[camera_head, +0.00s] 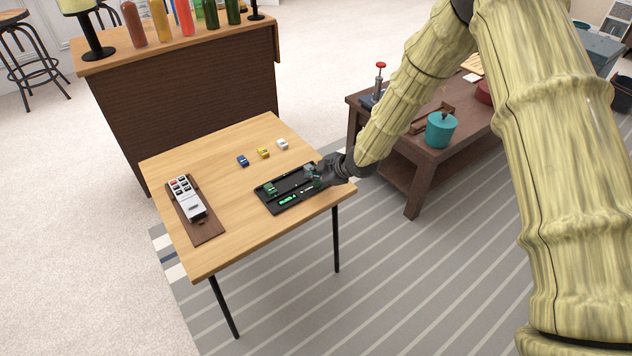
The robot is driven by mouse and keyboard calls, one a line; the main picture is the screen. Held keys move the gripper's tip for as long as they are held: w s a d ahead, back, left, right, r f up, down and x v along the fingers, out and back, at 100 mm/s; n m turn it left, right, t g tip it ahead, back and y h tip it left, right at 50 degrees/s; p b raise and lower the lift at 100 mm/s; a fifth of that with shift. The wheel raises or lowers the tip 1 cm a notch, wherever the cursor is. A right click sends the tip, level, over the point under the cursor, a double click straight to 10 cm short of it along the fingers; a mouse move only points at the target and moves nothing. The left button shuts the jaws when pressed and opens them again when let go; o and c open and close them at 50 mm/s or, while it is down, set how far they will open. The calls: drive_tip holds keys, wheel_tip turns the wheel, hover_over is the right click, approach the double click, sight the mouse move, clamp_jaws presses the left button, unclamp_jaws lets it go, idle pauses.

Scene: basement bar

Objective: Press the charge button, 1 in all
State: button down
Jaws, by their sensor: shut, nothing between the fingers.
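A black tray-like panel (265,200) lies on the right part of the wooden table (235,235), with small green and grey parts on it. My gripper (319,176) is shut and empty, at the panel's right end. I cannot tell whether it touches the panel, and it hides part of that end. A white device (190,207) with several dark and red keys lies on a brown board (208,230) at the table's left. No button can be read as the charge button at this size.
Small blue (242,161), yellow (263,153) and white (282,144) blocks stand behind the panel. A bar counter (185,95) with bottles is behind the table. A brown low table (415,180) with a teal pot (440,129) stands to the right. The table's front is clear.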

sight(316, 184)
drive_tip(key=shift+r, duration=0.55)
drive_tip(key=shift+p, duration=0.3)
drive_tip(key=shift+r+p, duration=1.9)
drive_tip(key=shift+r, duration=0.65)
